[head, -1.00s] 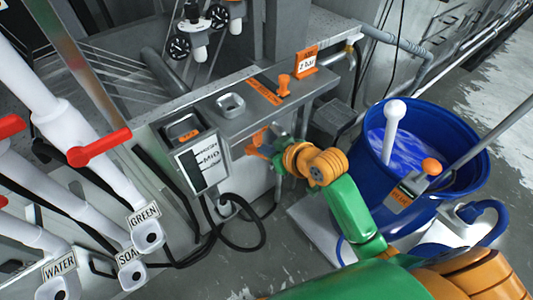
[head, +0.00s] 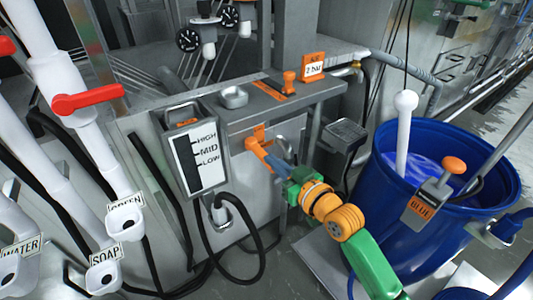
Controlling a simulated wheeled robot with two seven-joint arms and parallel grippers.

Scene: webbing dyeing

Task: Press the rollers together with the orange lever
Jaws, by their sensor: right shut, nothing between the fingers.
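My right gripper (head: 262,142) comes in from the lower right. The rollers cannot be made out clearly. My left gripper is out of view.
A blue tub (head: 440,230) with blue liquid and a white-knobbed rod stands at the right. A HIGH/MID/LOW gauge box (head: 197,160) hangs left of the gripper. White pipes with red handles (head: 90,99) fill the left side. A black cable loops below.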

